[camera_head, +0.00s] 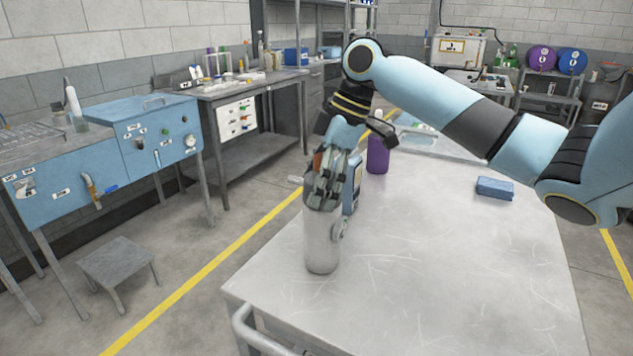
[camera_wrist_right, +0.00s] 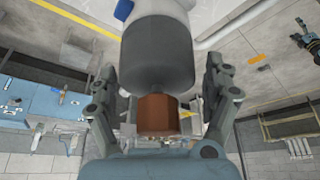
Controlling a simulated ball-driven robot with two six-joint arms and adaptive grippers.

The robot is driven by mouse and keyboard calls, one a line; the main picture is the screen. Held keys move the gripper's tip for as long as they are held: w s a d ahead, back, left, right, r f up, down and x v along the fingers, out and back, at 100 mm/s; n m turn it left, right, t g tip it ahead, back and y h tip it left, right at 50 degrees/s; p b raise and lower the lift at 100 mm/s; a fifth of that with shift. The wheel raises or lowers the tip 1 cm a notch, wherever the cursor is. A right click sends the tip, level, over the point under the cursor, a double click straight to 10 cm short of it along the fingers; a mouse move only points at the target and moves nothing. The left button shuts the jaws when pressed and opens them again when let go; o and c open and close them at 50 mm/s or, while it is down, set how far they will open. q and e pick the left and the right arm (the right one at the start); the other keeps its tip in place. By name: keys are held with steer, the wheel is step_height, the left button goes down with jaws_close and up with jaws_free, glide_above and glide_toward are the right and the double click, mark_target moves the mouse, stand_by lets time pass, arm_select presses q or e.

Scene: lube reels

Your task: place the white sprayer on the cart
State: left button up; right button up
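The white sprayer (camera_head: 321,245) stands upright near the left edge of the cart's pale, scratched top (camera_head: 440,275). In the wrist view its dark grey collar (camera_wrist_right: 157,55) and brown top piece (camera_wrist_right: 157,115) are between my fingers, with a bit of white body (camera_wrist_right: 160,6) beyond. My right gripper (camera_head: 325,190) points down around the sprayer's upper part, hiding it in the head view. In the wrist view the fingers of my right gripper (camera_wrist_right: 162,85) are apart, with gaps on both sides of the collar. My left gripper is not in view.
A purple bottle (camera_head: 377,155) stands just behind my right gripper. A blue block (camera_head: 495,188) lies on the right part of the top. The cart handle (camera_head: 258,335) is at the front left. The middle and front of the top are clear.

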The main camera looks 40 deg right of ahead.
steer(key=b+v, duration=0.1)
steer(key=v, duration=1.1)
steer(key=shift+r, duration=0.1)
stand_by(0.4)
